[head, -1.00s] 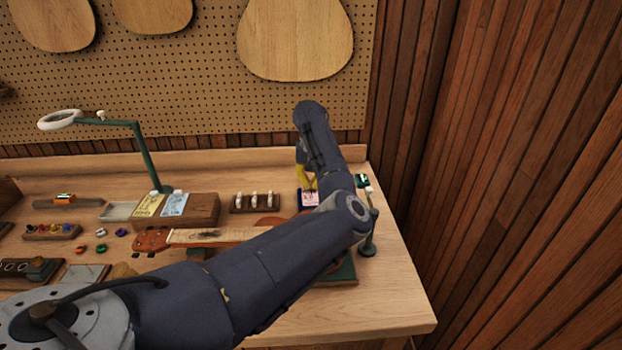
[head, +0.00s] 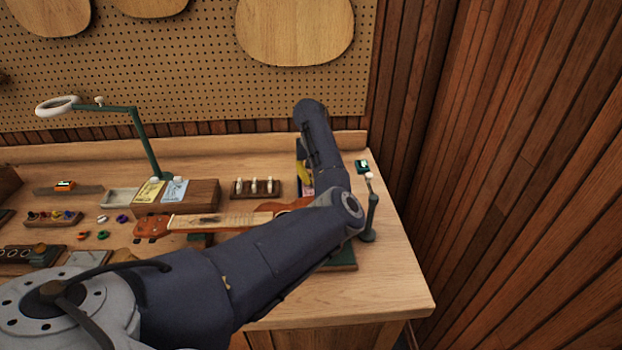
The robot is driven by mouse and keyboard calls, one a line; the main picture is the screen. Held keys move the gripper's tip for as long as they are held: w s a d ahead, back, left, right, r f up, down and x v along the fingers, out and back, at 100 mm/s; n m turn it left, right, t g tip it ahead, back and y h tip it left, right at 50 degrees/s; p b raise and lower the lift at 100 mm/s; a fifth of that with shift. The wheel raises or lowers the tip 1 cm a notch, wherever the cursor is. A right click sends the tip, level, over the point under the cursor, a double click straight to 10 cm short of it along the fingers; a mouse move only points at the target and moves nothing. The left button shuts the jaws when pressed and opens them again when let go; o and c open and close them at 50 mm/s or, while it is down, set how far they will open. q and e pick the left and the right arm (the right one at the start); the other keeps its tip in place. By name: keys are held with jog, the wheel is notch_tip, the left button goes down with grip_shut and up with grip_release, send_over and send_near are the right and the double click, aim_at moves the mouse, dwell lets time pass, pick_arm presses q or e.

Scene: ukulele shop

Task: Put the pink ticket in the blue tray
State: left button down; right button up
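The pink ticket (head: 307,192) shows as a small patch at the back right of the workbench, partly hidden by my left forearm. It appears to be over the dark blue tray (head: 299,189), of which only a sliver shows beside the arm. I cannot tell whether the ticket rests in it. My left gripper (head: 304,174), with yellow fingers, points down just above the ticket and tray. My forearm covers much of it, so its opening and contact with the ticket are unclear. My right gripper is out of view.
A ukulele (head: 232,220) lies under my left arm. A wooden holder with white pegs (head: 256,189) stands left of the tray. A green stand (head: 370,215) is close on the right. A lamp (head: 147,143) stands further left. The front right bench top is clear.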

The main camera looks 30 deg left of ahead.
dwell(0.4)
pick_arm(q)
jog(key=c, duration=1.1)
grip_release()
jog(key=shift+c, duration=0.2)
jog(key=shift+r, duration=0.15)
jog(key=shift+r, duration=3.35)
